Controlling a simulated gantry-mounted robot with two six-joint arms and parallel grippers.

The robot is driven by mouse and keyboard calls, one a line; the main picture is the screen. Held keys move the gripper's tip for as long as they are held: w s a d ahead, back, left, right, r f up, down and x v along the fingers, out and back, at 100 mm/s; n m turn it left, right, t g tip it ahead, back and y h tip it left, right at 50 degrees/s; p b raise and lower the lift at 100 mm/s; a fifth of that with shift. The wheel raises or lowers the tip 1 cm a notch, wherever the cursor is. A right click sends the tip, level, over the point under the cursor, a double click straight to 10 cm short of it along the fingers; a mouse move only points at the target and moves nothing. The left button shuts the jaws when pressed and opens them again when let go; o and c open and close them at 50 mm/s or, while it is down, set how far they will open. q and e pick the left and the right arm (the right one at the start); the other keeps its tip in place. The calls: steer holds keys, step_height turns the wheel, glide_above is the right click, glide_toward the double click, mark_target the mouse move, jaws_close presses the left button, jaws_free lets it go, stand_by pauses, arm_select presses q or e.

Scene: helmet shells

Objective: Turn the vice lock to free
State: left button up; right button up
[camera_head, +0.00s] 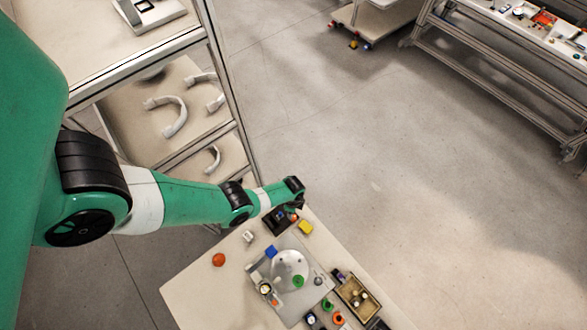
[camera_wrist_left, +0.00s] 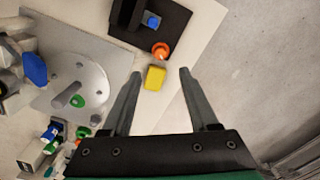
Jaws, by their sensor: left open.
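No part is labelled as the vice lock, so I cannot tell for sure which one it is. A black device on a dark plate (camera_wrist_left: 176,18) is at the top of the left wrist view, with a blue button (camera_wrist_left: 152,21) and an orange knob (camera_wrist_left: 161,50) at its lower edge. A yellow block (camera_wrist_left: 155,78) lies just below the knob; it also shows in the head view (camera_head: 306,227). My left gripper (camera_wrist_left: 160,73) is open and empty, its fingers either side of the yellow block in the picture, apparently above it. My right gripper is in neither view.
A grey plate with a round disc (camera_head: 289,263) stands on the table (camera_head: 200,290), with a blue part (camera_head: 271,252) beside it. A red ball (camera_head: 218,260) is at left. A tray (camera_head: 357,297) and small coloured parts are at right. A shelf rack (camera_head: 225,75) stands behind.

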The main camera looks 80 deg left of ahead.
arm_select(q)
step_height(320, 180, down, 11)
steer(key=b, duration=1)
steer(key=shift+r, duration=0.1)
steer(key=shift+r, duration=0.1)
steer(key=shift+c, duration=0.2)
jaws_close()
